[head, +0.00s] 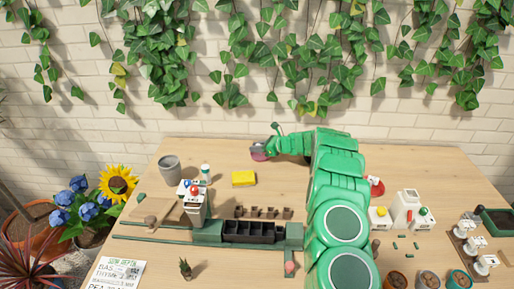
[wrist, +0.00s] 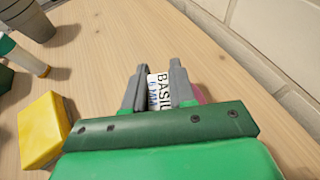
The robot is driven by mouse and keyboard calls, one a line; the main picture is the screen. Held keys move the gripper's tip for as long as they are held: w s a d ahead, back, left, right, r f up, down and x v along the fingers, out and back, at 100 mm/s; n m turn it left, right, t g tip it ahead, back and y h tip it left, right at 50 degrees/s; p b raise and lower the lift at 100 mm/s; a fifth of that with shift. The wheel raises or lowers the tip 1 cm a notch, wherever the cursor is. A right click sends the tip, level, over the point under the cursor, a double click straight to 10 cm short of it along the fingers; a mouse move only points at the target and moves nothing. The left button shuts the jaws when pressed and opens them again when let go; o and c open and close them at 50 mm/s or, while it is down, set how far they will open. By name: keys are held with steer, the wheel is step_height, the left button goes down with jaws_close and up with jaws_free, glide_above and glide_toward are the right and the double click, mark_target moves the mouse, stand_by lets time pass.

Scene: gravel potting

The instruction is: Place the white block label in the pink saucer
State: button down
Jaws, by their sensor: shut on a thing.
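My gripper (wrist: 160,74) is shut on the white block label (wrist: 158,93), which shows printed "BASIL" lettering between the two grey fingers in the wrist view. A bit of the pink saucer (wrist: 199,95) shows just right of the right finger; the rest is hidden behind my gripper. In the head view my gripper (head: 260,149) is at the far edge of the table, at or just above the pink saucer (head: 259,157). I cannot tell whether the label touches the saucer.
A yellow block (head: 243,178) lies in front of my gripper, left of my arm. A grey pot (head: 169,168) and a small white bottle (head: 205,172) stand farther left. A dark planter tray (head: 248,231) is nearer. The brick wall (wrist: 278,60) is close behind.

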steer(key=shift+f, duration=0.1)
steer(key=c, duration=0.9)
jaws_free()
steer(key=shift+c, duration=0.2)
steer(key=v, duration=1.2)
steer(key=s+a+r+n+g, duration=0.2)
steer(key=s+a+r+n, duration=0.1)
steer(key=s+r, duration=0.3)
steer(key=s+a+r+n+g, duration=0.2)
steer(key=s+a+r+n, duration=0.2)
steer(key=s+r, duration=0.25)
steer(key=s+r+n+g+h, duration=0.1)
steer(key=s+r+n+h, duration=0.2)
steer(key=s, duration=0.6)
steer(key=s+r+n+g, duration=0.1)
steer(key=s+r+n, duration=0.25)
steer(key=s, duration=0.45)
steer(key=s+d+n+h, duration=0.3)
steer(key=s+d, duration=0.2)
steer(key=s, duration=0.7)
steer(key=s+d+n+h, duration=0.3)
steer(key=s+d, duration=0.3)
steer(key=s, duration=0.6)
steer(key=s+d+r+n+h, duration=0.1)
steer(key=s+d+n+h, duration=0.2)
steer(key=s, duration=0.9)
steer(key=d, duration=0.3)
steer(key=shift+s+d+g+h, duration=0.2)
steer(key=shift+s+g+h, duration=0.1)
steer(key=shift+g, duration=0.1)
